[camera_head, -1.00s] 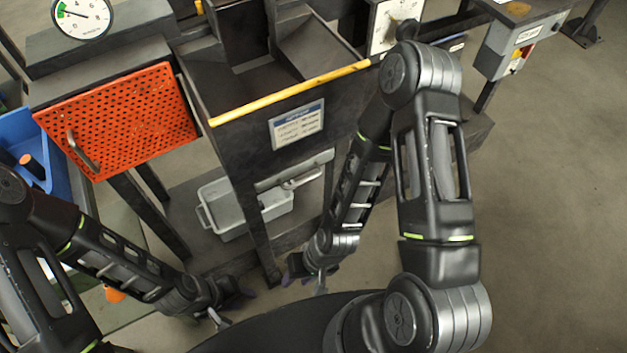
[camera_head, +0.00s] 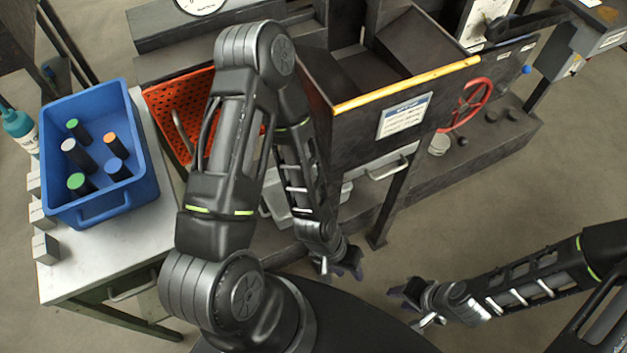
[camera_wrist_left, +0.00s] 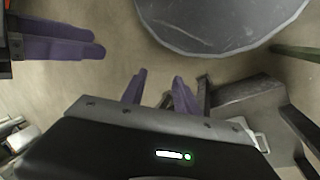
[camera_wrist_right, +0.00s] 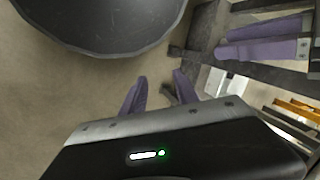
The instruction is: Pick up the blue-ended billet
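The blue-ended billet (camera_head: 118,169) stands in the blue bin (camera_head: 133,197) on the table at the left of the head view. It is a dark cylinder with a blue top, at the bin's right side, below an orange-ended billet (camera_head: 113,146). My left gripper (camera_head: 341,268) is empty and well to the right of the bin, low in front of my body. Its purple fingers stand apart in the left wrist view (camera_wrist_left: 158,82). My right gripper (camera_head: 411,306) is further right, also empty. Its fingers stand apart in the right wrist view (camera_wrist_right: 160,82).
The bin also holds two green-ended billets (camera_head: 77,131) (camera_head: 81,184) and a pale-ended one (camera_head: 78,156). The white-topped table (camera_head: 130,245) has small grey blocks (camera_head: 46,248) at its left edge. A furnace bench (camera_head: 345,125) and an orange perforated panel (camera_head: 190,105) are behind my left arm.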

